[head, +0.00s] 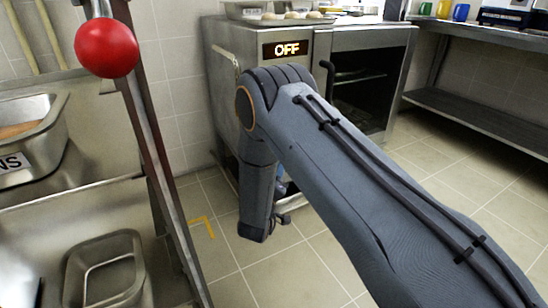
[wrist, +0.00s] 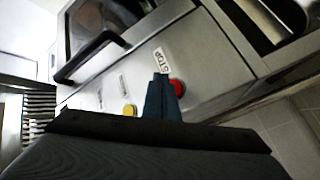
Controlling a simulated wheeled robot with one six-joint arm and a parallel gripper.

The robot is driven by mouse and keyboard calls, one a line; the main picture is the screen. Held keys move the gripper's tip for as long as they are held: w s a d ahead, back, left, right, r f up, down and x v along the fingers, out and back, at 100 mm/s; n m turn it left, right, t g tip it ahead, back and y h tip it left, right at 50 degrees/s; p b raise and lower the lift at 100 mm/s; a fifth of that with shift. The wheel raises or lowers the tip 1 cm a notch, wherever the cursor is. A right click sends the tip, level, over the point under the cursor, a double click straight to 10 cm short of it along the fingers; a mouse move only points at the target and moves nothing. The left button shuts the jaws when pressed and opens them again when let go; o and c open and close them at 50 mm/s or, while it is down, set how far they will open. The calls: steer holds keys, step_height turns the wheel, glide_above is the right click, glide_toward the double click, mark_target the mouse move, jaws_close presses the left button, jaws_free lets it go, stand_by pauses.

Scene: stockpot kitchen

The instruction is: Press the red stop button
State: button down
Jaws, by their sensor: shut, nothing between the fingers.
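In the wrist view the red stop button (wrist: 177,87) sits on the steel front panel of the oven, below a white STOP label (wrist: 161,60). My gripper (wrist: 160,77) is shut and empty, its blue fingers pointing at the panel just left of the button. The fingers overlap the button's left edge in the picture; I cannot tell whether they touch it. In the head view the oven (head: 225,95) has a lit OFF display (head: 287,49). There the button is not visible, and my arm hides most of my gripper.
A yellow button (wrist: 129,110) is left of the fingers on the panel. A dark handle (wrist: 90,55) juts out nearby. In the head view a rack with metal pans (head: 105,270) and a red ball (head: 106,48) stand at left. A steel shelf (head: 480,115) is at right.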

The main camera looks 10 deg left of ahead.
steer(key=shift+s+d+p, duration=0.4)
steer(key=shift+s+d, duration=0.05)
steer(key=shift+s, duration=0.2)
steer(key=shift+s+d+p, duration=0.4)
steer(key=shift+s, duration=0.2)
